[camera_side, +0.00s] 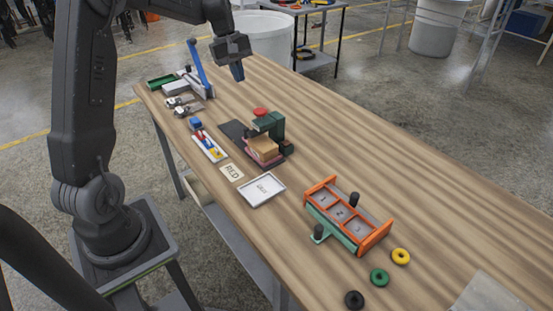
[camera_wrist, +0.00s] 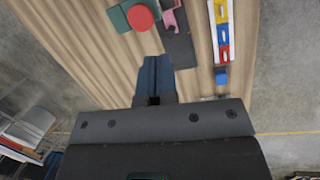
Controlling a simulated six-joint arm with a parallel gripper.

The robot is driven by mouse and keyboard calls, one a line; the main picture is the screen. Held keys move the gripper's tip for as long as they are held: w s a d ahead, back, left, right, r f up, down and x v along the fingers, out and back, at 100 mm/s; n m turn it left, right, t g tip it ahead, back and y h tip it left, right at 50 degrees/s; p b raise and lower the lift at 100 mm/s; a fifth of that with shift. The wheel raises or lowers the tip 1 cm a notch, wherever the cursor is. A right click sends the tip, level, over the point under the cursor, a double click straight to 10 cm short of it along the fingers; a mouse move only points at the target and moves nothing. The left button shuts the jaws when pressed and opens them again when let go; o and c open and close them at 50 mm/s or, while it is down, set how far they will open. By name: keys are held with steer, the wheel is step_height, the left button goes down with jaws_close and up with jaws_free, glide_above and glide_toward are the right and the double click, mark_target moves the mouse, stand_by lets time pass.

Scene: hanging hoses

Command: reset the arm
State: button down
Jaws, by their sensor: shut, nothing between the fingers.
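My gripper (camera_side: 237,72) hangs in the air above the far part of the wooden table (camera_side: 420,190), fingers pointing down. In the wrist view its blue fingers (camera_wrist: 155,72) are together with nothing between them. Below it in the wrist view are a red round button (camera_wrist: 140,17) on a green block and a white tray with red, yellow and blue pieces (camera_wrist: 222,35). No hose shows in its grip.
On the table are a green press-like fixture (camera_side: 270,128), a white tray (camera_side: 262,190), a "RED" card (camera_side: 232,173) and an orange-framed box (camera_side: 345,215). Yellow (camera_side: 400,256), green (camera_side: 379,277) and black (camera_side: 354,299) rings lie nearby. A blue upright lever (camera_side: 197,65) stands left of my gripper.

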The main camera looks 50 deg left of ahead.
steer(key=s+d+r+m+t+y, duration=0.1)
steer(key=s+d+r+m, duration=0.25)
steer(key=d, duration=0.35)
steer(key=s+d+r+m+t+y, duration=0.1)
steer(key=s+d+r+m, duration=0.15)
steer(key=s+d, duration=0.3)
steer(key=s+d+r+m, duration=0.2)
steer(key=s+d+m, duration=0.2)
steer(key=d, duration=0.4)
steer(key=s+d+f+m+t, duration=0.2)
steer(key=s+d+m, duration=0.2)
steer(key=s, duration=0.5)
steer(key=shift+d+f+m, duration=0.2)
steer(key=shift+f+m, duration=0.2)
steer(key=shift+m, duration=0.5)
